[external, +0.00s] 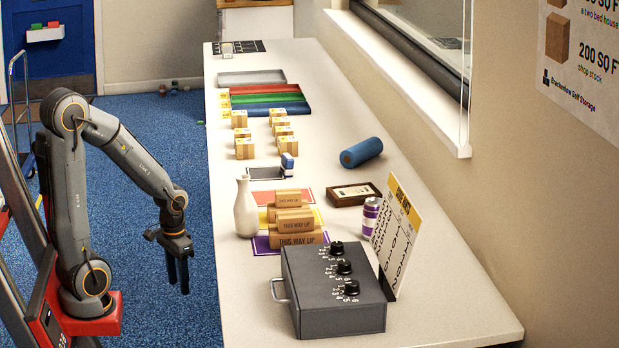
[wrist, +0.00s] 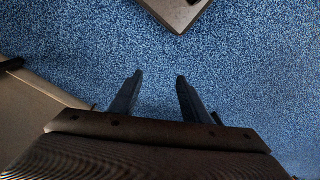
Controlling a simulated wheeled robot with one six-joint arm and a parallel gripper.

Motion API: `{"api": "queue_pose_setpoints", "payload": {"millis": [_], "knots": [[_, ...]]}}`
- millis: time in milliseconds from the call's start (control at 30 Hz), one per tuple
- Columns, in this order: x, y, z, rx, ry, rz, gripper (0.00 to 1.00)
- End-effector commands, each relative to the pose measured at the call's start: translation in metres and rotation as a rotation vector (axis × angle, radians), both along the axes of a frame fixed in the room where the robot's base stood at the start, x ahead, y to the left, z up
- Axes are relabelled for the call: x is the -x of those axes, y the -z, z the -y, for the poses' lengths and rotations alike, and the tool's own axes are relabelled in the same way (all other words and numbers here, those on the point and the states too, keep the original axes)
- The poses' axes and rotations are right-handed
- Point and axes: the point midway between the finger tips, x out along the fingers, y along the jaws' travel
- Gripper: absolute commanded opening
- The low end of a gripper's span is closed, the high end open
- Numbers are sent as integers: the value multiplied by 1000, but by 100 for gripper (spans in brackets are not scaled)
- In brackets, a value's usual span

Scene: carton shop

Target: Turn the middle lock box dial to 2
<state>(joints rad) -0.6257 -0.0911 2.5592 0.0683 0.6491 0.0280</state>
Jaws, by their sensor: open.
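The grey lock box (external: 338,294) sits at the near end of the long counter, with a handle on its left side. Three black dials stand in a row on its sloped top, with white numbers around them. The middle dial (external: 344,267) is between the far dial (external: 336,248) and the near dial (external: 351,287). Its setting is too small to read. My gripper (external: 178,278) hangs over the blue floor, left of the counter and apart from the box. In the wrist view my gripper (wrist: 153,92) is open and empty, with blue carpet below.
A tall sign card (external: 397,232) stands right behind the box, beside a purple can (external: 371,217). A white bottle (external: 246,208) and stacked cartons (external: 292,225) stand beyond the box. The counter's near right part is clear.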

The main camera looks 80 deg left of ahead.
Motion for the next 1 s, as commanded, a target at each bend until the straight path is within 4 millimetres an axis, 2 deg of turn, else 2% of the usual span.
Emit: {"api": "queue_pose_setpoints", "payload": {"millis": [167, 467, 767, 1000], "knots": [[-9, -28, 7, 14, 58, -24, 43], [-39, -124, 45, 71, 286, -139, 43], [-65, -223, 99, 115, 520, -265, 43], [-79, -304, 151, 141, 705, -373, 43]]}}
